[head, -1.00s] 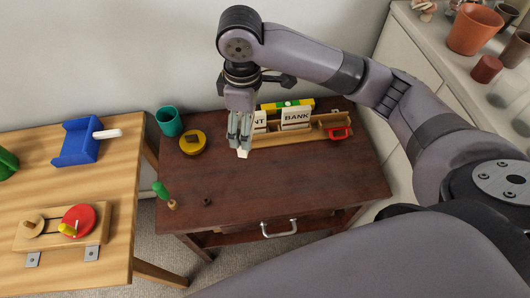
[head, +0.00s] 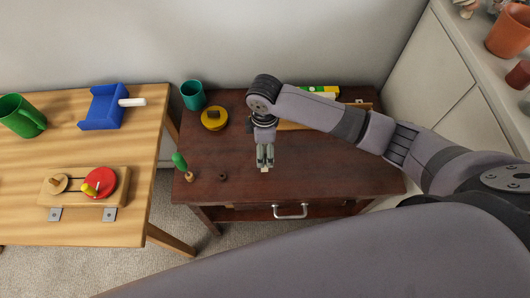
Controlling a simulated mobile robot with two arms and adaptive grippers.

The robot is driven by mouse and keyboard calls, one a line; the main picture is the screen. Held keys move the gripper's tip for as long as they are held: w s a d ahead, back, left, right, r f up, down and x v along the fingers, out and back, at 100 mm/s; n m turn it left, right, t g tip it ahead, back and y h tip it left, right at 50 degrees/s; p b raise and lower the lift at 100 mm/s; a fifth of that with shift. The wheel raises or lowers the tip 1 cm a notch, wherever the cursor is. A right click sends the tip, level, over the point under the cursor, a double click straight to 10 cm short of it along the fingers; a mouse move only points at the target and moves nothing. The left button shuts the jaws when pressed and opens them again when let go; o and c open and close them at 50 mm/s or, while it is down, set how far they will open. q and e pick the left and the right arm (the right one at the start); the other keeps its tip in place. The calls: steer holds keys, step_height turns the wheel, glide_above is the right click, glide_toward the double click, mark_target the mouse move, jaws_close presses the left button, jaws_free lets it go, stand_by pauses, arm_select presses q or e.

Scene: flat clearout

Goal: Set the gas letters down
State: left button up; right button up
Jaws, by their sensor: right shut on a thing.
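My right gripper (head: 265,160) is over the dark wooden desk (head: 310,180), pointing down near its front middle. It is shut on a small pale thing (head: 265,176), likely the gas letters, of which only a little shows below the fingertips. No writing on it can be read, and I cannot tell whether it touches the desk. The wooden letter rack (head: 292,126) at the back of the desk is mostly hidden behind my right arm. My left gripper is not in view.
A teal cup (head: 193,97), a yellow round tin (head: 214,119) and a green-handled stamp (head: 181,163) stand on the desk's left. A small dark piece (head: 222,176) lies nearby. The desk's front right is clear. A light wooden table (head: 130,150) stands left.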

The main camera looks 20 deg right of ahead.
steer(key=shift+f, duration=2.9)
steer(key=shift+f, duration=0.1)
steer(key=o, duration=1.3)
step_height(320, 180, up, 12)
steer(key=shift+r, duration=0.15)
